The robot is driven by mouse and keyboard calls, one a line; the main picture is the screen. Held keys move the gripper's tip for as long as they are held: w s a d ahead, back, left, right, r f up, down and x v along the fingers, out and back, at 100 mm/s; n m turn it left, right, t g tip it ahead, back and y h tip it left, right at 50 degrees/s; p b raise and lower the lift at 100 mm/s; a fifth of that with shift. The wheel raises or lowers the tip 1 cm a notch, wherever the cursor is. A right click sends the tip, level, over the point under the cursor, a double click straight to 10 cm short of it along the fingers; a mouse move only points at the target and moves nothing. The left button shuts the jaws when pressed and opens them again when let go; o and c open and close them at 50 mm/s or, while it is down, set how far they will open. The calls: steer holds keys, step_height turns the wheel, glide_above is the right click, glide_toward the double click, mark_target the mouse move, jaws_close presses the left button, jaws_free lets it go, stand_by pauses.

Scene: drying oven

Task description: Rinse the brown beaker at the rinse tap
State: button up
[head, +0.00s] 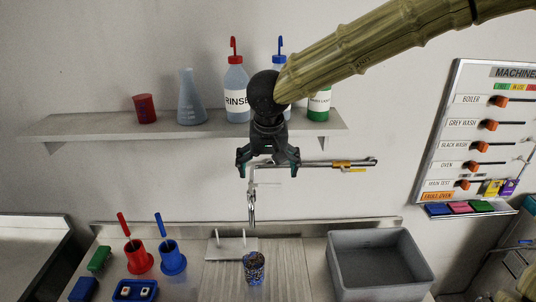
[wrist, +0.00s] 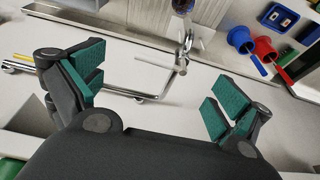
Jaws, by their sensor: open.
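A small speckled brown and dark blue beaker (head: 254,268) stands upright on the ribbed draining surface, in front of the tap; only its lower part shows at the top edge of the wrist view (wrist: 182,5). The metal rinse tap (head: 252,207) hangs on the wall above and behind the beaker; it also shows in the wrist view (wrist: 184,52). My gripper (head: 268,166) is open and empty, high above the beaker near the shelf front. In the wrist view its green-padded fingers (wrist: 157,98) are wide apart with nothing between them.
A shelf (head: 190,130) holds a red cup (head: 145,109), a flask (head: 190,98) and several bottles. A pipe with a yellow band (head: 342,163) runs along the wall. Red (head: 138,257) and blue (head: 172,258) holders stand left; a grey basin (head: 376,258) lies right.

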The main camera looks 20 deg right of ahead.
mark_target(266, 185)
steer(key=w+f, duration=0.4)
steer(key=f, duration=0.1)
steer(key=shift+w+f+p, duration=0.15)
steer(key=shift+w+p, duration=0.05)
steer(key=shift+p, duration=0.1)
steer(key=shift+s+f, duration=0.15)
steer(key=shift+s, duration=0.4)
steer(key=shift+d+f, duration=0.15)
steer(key=shift+d, duration=0.05)
steer(key=shift+w+f, duration=0.3)
steer(key=shift+w, duration=0.15)
steer(key=shift+s+a+r, duration=0.1)
steer(key=shift+s+r, duration=0.1)
steer(key=shift+s, duration=0.15)
steer(key=c, duration=0.5)
steer(key=shift+w+f, duration=0.1)
steer(key=c, duration=1)
steer(key=shift+s+d, duration=0.2)
steer(key=shift+c, duration=1.5)
steer(key=shift+a+f, duration=0.1)
steer(key=shift+c, duration=0.9)
